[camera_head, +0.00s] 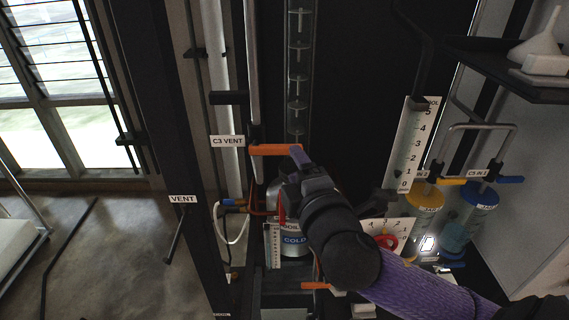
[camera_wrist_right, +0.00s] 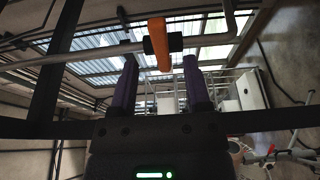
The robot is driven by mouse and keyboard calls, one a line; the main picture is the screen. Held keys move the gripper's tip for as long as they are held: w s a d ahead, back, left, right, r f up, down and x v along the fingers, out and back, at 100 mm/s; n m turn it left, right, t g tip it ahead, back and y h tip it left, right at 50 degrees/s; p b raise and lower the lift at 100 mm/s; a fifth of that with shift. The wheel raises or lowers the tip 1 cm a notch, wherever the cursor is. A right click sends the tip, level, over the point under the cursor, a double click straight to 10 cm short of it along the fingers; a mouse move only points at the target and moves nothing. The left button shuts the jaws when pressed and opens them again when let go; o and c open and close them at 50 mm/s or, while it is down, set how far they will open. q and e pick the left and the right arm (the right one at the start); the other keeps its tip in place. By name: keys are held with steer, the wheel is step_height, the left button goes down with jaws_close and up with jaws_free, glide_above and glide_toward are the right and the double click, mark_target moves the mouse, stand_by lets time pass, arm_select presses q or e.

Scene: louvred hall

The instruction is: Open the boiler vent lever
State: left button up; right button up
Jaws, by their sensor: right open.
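An orange lever handle (camera_head: 275,150) sticks out level from a pipe beside a white label reading "C3 VENT" (camera_head: 227,141). In the right wrist view the orange handle (camera_wrist_right: 159,44) stands upright in the picture on a dark collar around a pipe. My right gripper (camera_head: 300,158) is at the handle's right end in the head view. No label names the boiler's lever clearly. My left gripper is out of view.
A "VENT" label (camera_head: 182,199) sits on a dark post at left. A metal vessel marked "COLD" (camera_head: 292,239) is partly hidden by my right arm. Another orange handle (camera_head: 315,286) is lower down. Yellow (camera_head: 425,196) and blue (camera_head: 479,200) canisters stand right. A funnel (camera_head: 539,42) sits on a shelf.

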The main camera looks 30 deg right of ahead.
mark_target(287, 146)
steer(key=b+x, duration=0.3)
steer(key=b, duration=0.1)
steer(key=shift+w+d+f, duration=0.1)
steer(key=shift+f, duration=0.1)
steer(key=shift+r+p+x, duration=0.2)
steer(key=shift+p+x, duration=0.4)
steer(key=shift+x, duration=0.6)
jaws_close()
stand_by(0.4)
